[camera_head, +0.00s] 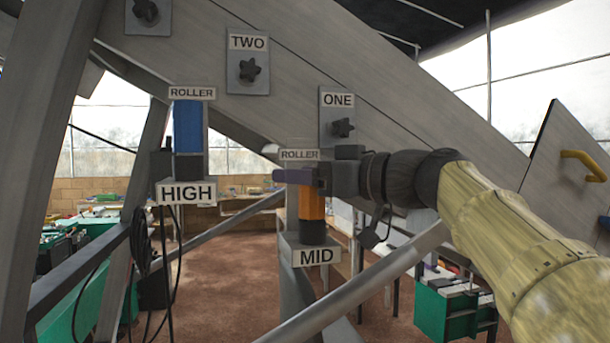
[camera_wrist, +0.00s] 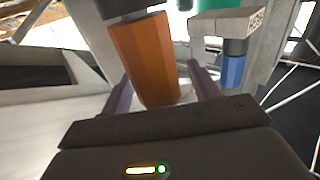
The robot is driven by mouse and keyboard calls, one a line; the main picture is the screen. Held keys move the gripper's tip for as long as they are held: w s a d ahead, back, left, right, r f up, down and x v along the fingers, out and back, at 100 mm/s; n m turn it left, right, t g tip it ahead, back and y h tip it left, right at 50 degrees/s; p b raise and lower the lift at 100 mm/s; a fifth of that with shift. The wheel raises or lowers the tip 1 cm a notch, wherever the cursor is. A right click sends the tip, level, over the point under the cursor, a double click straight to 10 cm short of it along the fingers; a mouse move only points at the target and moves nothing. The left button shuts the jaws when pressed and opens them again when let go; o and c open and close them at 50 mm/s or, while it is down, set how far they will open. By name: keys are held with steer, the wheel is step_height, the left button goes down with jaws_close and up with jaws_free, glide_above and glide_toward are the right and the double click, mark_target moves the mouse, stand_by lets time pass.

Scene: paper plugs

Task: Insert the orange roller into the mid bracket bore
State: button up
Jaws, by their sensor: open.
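The orange roller (camera_head: 311,204) stands upright at the mid bracket (camera_head: 298,243), below an upper ROLLER plate. Its dark lower end meets the bracket's top face; how deep it sits in the bore is hidden. My gripper (camera_head: 291,176) is at the roller's upper part, with purple fingers pointing left. In the wrist view the orange roller (camera_wrist: 146,62) shows between the two open fingers of my gripper (camera_wrist: 162,82), with a gap visible on the right side.
A blue roller (camera_head: 187,126) stands in the HIGH bracket (camera_head: 186,191) to the left. Star knobs marked TWO (camera_head: 250,69) and ONE (camera_head: 343,128) stick out from the sloping grey beam. A grey diagonal bar (camera_head: 352,288) crosses below my arm.

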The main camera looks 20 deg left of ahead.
steer(key=shift+s+d+f+b, duration=0.1)
steer(key=shift+d+b, duration=0.2)
steer(key=shift+d, duration=0.25)
steer(key=b+v, duration=0.4)
steer(key=v, duration=1.2)
steer(key=shift+s+d, duration=0.15)
steer(key=p+v, duration=0.1)
steer(key=v, duration=1.6)
steer(key=shift+r, duration=0.25)
steer(key=shift+s+d, duration=0.1)
steer(key=shift+d, duration=0.05)
